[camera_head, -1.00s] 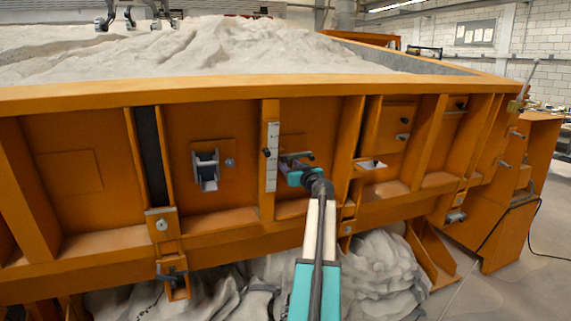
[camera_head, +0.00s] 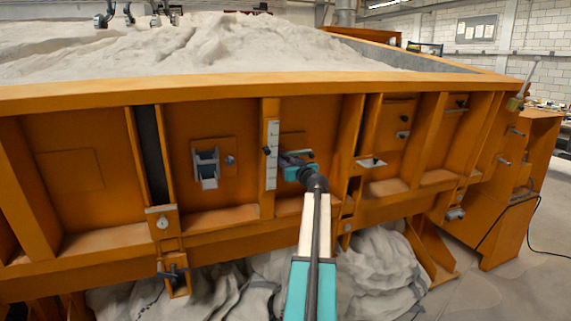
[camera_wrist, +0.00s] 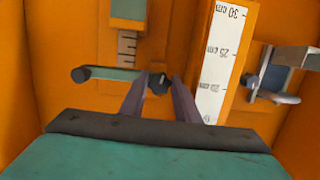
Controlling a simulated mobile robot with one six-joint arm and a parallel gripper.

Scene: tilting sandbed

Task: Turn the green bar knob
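The green bar knob (camera_wrist: 112,73) shows in the wrist view as a thin grey-green bar with a dark rounded left end, in front of the orange panel. Its right part passes by my left finger to a dark hub. My gripper (camera_wrist: 159,80) is open, its two dark fingers apart with the hub showing between their tips. I cannot tell whether either finger touches it. In the head view my gripper (camera_head: 298,172) is at the orange wall just right of the scale, mostly covering the knob.
A white centimetre scale (camera_wrist: 221,60) stands close beside the fingers in the wrist view, with a metal bracket (camera_wrist: 285,75) beyond it. In the head view, a vertical rib (camera_head: 350,140) and a small ledge plate (camera_head: 371,163) are to the right. Sand fills the bed above.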

